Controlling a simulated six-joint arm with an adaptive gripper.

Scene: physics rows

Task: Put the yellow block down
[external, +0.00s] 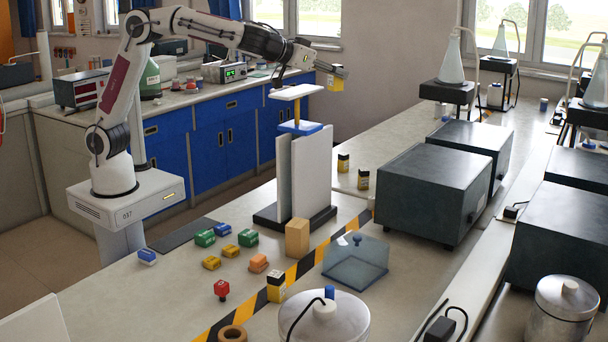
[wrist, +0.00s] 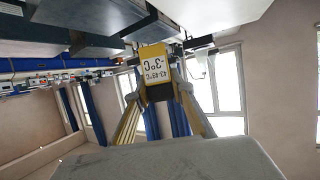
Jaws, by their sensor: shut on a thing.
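My gripper (external: 338,73) is shut on a yellow block (external: 336,86) and holds it in the air, to the right of the small white raised platform (external: 296,92). In the wrist view the yellow block (wrist: 154,60) sits between the two fingertips (wrist: 158,85). It has a white label with dark print that reads upside down, and a black end toward the camera. Nothing shows touching the block from below.
A stand with white panels (external: 301,180) rises below the arm. Green, yellow, orange and red blocks lie on the near bench (external: 190,290). A clear cover (external: 355,262) and dark boxes (external: 430,190) occupy the right.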

